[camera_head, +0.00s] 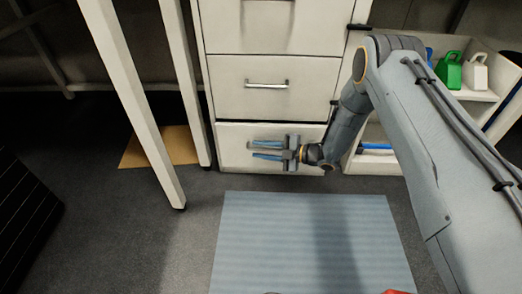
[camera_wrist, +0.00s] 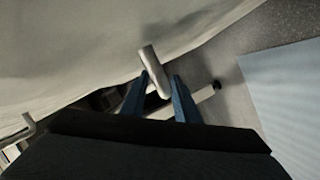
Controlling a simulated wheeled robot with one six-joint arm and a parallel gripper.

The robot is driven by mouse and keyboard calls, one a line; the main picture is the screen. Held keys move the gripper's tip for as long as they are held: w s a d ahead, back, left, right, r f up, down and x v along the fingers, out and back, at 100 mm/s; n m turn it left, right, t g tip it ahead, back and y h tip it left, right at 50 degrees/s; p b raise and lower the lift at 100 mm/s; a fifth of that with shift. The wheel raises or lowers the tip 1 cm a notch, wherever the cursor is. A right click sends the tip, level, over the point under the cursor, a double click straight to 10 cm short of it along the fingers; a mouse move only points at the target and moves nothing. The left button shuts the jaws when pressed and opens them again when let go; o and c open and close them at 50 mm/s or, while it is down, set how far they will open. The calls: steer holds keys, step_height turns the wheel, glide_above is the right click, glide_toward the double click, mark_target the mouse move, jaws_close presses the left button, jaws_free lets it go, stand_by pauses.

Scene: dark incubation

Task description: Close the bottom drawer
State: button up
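The bottom drawer (camera_head: 235,160) is the lowest white front of the cabinet. A dark line runs along its top edge; I cannot tell how far it stands out, if at all. My gripper (camera_head: 266,150) is in front of it, its two blue fingers pointing left and hiding the handle in the head view. In the wrist view, the fingers (camera_wrist: 162,78) are apart, with a silver bar handle (camera_wrist: 150,60) between their tips. The handle lies close to the left finger; I cannot tell whether they touch. The white drawer face (camera_wrist: 70,50) fills the upper left there.
The middle drawer (camera_head: 230,100) above has a silver handle (camera_head: 267,85). White table legs (camera_head: 140,100) stand at left. A shelf at right holds a green bottle (camera_head: 449,70) and a white bottle (camera_head: 475,72). A blue mat (camera_head: 270,240) covers the floor in front.

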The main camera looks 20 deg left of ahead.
steer(key=shift+c, duration=0.4)
jaws_close()
steer(key=shift+w, duration=0.1)
steer(key=w, duration=0.1)
steer(key=w+b, duration=0.1)
steer(key=w, duration=0.1)
steer(key=shift+w+a+r, duration=0.1)
steer(key=shift+a, duration=0.25)
steer(key=shift+o, duration=0.4)
jaws_free()
steer(key=p+v, duration=0.2)
steer(key=v, duration=0.5)
steer(key=shift+d, duration=0.4)
